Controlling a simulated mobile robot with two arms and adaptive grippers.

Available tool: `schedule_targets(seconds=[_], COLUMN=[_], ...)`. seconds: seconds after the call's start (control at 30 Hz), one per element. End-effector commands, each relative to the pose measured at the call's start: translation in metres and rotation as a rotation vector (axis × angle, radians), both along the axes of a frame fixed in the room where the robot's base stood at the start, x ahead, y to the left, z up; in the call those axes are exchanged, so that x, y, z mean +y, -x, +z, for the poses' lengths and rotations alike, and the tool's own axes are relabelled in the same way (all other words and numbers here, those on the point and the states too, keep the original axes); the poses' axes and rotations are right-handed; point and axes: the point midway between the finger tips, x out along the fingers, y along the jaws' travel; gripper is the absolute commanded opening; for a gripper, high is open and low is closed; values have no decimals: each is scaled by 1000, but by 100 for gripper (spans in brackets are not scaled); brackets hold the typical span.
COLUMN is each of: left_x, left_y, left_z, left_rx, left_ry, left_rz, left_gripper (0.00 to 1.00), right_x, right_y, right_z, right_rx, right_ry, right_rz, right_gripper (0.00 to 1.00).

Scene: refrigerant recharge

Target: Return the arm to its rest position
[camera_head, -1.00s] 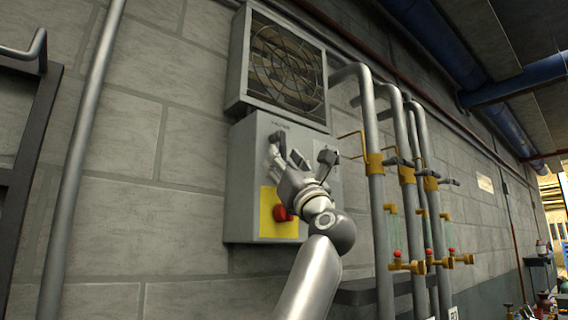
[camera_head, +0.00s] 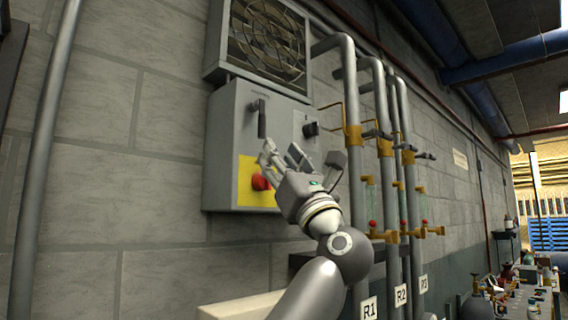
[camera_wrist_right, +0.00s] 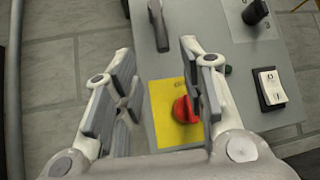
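My right gripper (camera_head: 284,156) is in front of the lower part of a grey control box (camera_head: 222,130) on the wall. Its two fingers are spread apart with nothing between them, as the right wrist view (camera_wrist_right: 158,95) also shows. The box carries a dark lever handle (camera_head: 262,118), a black knob (camera_head: 311,129) and a red knob (camera_head: 260,182) on a yellow plate (camera_head: 246,190). In the wrist view the red knob (camera_wrist_right: 184,110) lies beyond the fingers, partly behind the right one. A white rocker switch (camera_wrist_right: 270,88) is at the right. My left gripper is out of view.
A fan grille (camera_head: 266,40) is above the box. Vertical grey pipes (camera_head: 357,200) with yellow fittings and red-capped valves stand close to the right, labelled R1, R2 and R3. A cluttered bench (camera_head: 515,295) is at the far right. Bare block wall is at the left.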

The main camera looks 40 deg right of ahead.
Motion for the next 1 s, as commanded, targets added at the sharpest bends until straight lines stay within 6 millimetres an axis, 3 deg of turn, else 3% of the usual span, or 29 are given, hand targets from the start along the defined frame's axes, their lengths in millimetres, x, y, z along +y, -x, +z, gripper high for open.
schedule_targets(seconds=[0.23,0.8,0.9,1.0], left_x=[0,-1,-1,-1], left_y=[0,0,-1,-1], left_z=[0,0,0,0], left_rx=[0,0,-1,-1], left_ry=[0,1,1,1], left_rz=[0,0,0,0], left_gripper=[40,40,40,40], right_x=[2,2,4,9], right_y=[9,9,-1,-25], right_z=[-10,-11,-24,-56], right_rx=[0,4,42,135], right_ry=[1,4,39,135], right_rz=[1,-3,-35,-111], right_gripper=[38,38,38,38])
